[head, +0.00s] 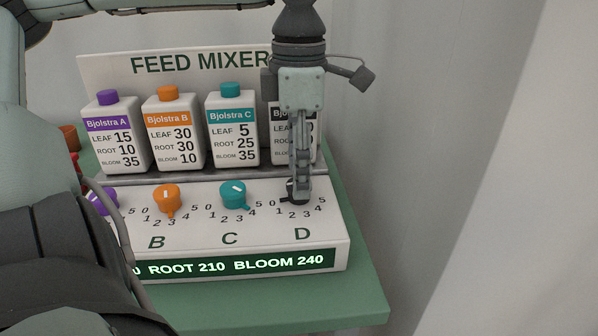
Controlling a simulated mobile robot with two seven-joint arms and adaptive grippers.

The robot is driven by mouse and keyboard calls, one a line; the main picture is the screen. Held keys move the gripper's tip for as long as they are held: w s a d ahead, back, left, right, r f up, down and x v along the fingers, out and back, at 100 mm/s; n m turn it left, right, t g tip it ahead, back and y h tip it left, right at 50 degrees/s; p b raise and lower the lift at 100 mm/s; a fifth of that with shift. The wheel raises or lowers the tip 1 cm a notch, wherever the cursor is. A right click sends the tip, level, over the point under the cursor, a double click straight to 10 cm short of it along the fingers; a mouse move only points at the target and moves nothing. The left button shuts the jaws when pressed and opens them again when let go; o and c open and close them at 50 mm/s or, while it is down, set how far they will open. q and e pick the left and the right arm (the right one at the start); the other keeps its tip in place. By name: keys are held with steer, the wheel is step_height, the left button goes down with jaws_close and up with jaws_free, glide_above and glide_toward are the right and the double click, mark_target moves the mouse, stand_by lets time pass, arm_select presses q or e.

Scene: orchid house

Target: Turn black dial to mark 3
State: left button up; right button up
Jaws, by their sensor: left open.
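The black dial (288,186) is the rightmost one on the white panel, above the letter D, with marks 0 to 5 around its front. My left gripper (301,194) comes down over it from above, its fingers at the dial and hiding much of it. The fingers are seen nearly edge-on and are open; whether they touch the dial cannot be told. A dark tip shows at the dial's lower left, near the low marks, but the exact setting is unclear. My right gripper is not in view.
The orange dial (166,197) and teal dial (233,194) stand to the left, with a purple dial (102,201) partly behind my arm. Several bottles, including the teal-capped bottle (232,130), stand behind. The display (235,264) reads ROOT 210, BLOOM 240. The green table (367,285) is clear at right.

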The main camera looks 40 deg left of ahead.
arm_select(q)
steer(key=shift+f, duration=0.65)
steer(key=c, duration=1.2)
steer(key=shift+o, duration=0.2)
